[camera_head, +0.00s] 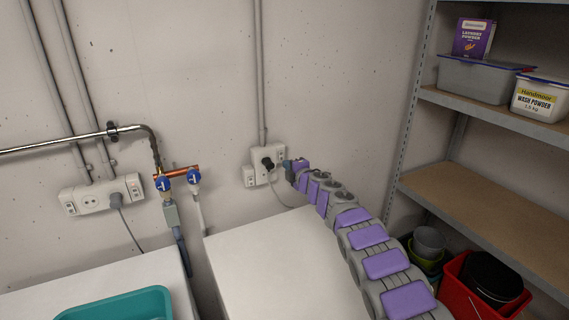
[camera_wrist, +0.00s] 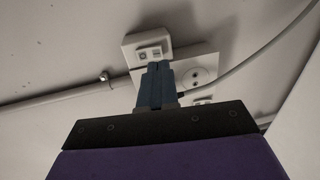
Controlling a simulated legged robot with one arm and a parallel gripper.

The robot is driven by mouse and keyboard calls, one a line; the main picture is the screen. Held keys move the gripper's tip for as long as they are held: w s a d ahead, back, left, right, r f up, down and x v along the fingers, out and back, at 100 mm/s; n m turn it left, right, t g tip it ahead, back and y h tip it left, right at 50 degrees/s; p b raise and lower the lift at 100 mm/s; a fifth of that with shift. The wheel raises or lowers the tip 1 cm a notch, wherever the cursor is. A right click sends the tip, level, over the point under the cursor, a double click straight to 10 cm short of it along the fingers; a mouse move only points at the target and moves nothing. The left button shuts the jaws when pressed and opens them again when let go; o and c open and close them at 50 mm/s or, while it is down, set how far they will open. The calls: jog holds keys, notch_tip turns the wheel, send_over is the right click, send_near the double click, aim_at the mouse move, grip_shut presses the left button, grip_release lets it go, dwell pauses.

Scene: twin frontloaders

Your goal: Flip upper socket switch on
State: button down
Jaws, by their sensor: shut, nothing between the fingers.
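The white wall socket unit (camera_head: 248,176) is mounted on the back wall above the right-hand white top, with a dark plug (camera_head: 267,164) in it. A small switch box (camera_head: 281,151) forms its right end. My gripper (camera_head: 288,164) is shut and empty, with its tips at this box. In the wrist view, the switch box (camera_wrist: 132,47) has a small pale two-part switch (camera_wrist: 150,53). The blue-grey fingertips (camera_wrist: 158,66) lie just below the switch and overlap its lower edge. I cannot tell whether they touch it, or which way the switch is set.
A second socket unit (camera_head: 92,201) and blue-handled taps (camera_head: 178,178) are on the wall at left. A cable (camera_head: 280,195) hangs from the right unit. The shelf (camera_head: 480,205) bounds the right side. The white top (camera_head: 280,265) below is clear.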

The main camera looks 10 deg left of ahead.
aim_at(281, 159)
jog(key=shift+p+x, duration=0.35)
jog(key=shift+x, duration=0.45)
jog(key=shift+w+a+r+p, duration=0.2)
jog(key=shift+w+p, duration=0.25)
jog(key=shift+p, duration=0.6)
jog(key=shift+w+a+f+p, duration=0.2)
jog(key=shift+w+p, duration=0.15)
jog(key=shift+p, duration=0.4)
jog(key=shift+f, duration=0.1)
jog(key=shift+p, duration=0.45)
jog(key=shift+f, duration=0.15)
